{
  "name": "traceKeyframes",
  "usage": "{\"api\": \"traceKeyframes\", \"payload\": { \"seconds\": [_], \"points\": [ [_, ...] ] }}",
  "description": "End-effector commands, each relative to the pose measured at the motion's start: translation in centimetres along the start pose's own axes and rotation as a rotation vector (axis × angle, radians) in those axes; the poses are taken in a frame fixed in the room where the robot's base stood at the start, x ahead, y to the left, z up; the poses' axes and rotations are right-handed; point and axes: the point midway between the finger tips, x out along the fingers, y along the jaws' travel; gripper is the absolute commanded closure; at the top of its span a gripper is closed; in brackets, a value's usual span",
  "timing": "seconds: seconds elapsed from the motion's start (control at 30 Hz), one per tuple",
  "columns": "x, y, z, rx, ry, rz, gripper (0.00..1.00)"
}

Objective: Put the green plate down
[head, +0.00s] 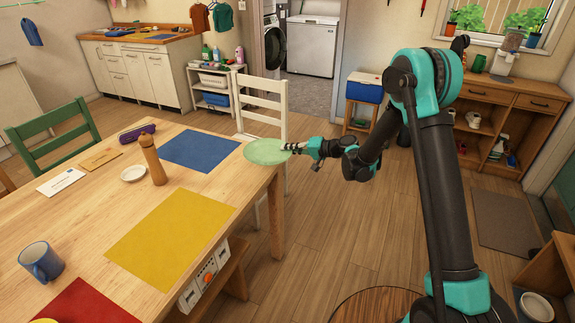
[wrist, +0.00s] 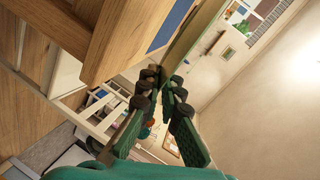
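The pale green plate (head: 265,153) is level at the far right corner of the wooden table (head: 110,190), close to the blue placemat (head: 200,150). My gripper (head: 290,147) comes from the right and is shut on the plate's near right rim. In the wrist view the plate (wrist: 193,38) shows nearly edge-on, with its rim between my fingertips (wrist: 162,78). A gap to the table shows in the wrist view, so the plate looks held just above the tabletop; the exact height is hard to tell.
On the table are a yellow placemat (head: 172,235), a red placemat (head: 88,304), a blue mug (head: 40,261), a wooden mill (head: 153,160), a small white dish (head: 133,173), envelopes and a purple case (head: 137,133). A white chair (head: 262,100) stands behind the table's far edge.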

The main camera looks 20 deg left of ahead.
Motion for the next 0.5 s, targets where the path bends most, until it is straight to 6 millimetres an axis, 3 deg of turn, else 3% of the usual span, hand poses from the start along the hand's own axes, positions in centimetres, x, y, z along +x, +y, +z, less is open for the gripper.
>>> {"api": "traceKeyframes", "payload": {
  "seconds": [0.1,0.5],
  "points": [
    [0.6,1.9,0.7,0.001,0.0,-0.001,1.0],
    [1.5,5.0,1.7,0.001,0.001,0.0,1.0]
  ]
}}
